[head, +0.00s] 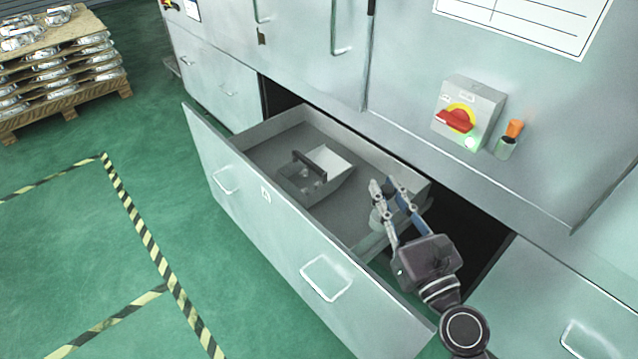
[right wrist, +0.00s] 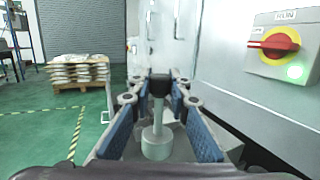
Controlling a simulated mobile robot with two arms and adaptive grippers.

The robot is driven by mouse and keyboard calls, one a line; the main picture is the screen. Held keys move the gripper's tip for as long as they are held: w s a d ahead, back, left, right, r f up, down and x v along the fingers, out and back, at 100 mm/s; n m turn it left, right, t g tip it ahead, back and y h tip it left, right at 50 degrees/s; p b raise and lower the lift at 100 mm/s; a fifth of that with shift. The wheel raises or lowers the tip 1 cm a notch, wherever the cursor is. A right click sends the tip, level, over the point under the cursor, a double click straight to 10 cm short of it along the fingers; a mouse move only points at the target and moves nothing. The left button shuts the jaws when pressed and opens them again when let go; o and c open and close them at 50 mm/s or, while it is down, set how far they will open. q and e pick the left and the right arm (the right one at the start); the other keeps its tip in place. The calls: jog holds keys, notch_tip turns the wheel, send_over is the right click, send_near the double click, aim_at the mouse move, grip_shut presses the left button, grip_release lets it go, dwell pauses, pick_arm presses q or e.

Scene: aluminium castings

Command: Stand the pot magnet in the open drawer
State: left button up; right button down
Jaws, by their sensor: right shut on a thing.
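The pot magnet (right wrist: 155,141) is a pale grey round pot with a thin stem and a dark knob on top. In the right wrist view it hangs upright between the blue-padded fingers of my right gripper (right wrist: 158,88), which is shut on its knob end. In the head view my right gripper (head: 391,187) is over the right end of the open drawer (head: 268,215). The magnet there is mostly hidden by the fingers, and I cannot tell whether its base touches the drawer floor. My left gripper is not in view.
A grey tote with a dark handle (head: 340,180) stands in the drawer left of my gripper. The drawer floor between them is bare. The cabinet face behind carries a red rotary switch (head: 456,118) and an orange-handled tool in a holder (head: 508,140). A loaded pallet (head: 65,95) stands far left.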

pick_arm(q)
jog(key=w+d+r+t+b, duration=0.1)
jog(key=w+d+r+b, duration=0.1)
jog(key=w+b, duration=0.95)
pick_arm(e)
jog(key=w+d+n+g+y+b, duration=0.1)
jog(key=w+d+n+y, duration=0.2)
jog(key=w, duration=1.6)
pick_arm(q)
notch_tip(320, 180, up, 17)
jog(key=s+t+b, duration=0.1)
jog(key=b, duration=0.5)
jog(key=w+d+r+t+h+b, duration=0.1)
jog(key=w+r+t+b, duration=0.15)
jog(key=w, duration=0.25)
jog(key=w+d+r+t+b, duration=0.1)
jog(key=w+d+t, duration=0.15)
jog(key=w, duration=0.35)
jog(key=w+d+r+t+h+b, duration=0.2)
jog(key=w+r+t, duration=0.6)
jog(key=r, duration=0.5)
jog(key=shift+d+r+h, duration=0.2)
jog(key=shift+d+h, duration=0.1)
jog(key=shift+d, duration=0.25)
pick_arm(e)
notch_tip(320, 180, down, 19)
jog(key=d+m, duration=0.1)
jog(key=shift+f, duration=0.15)
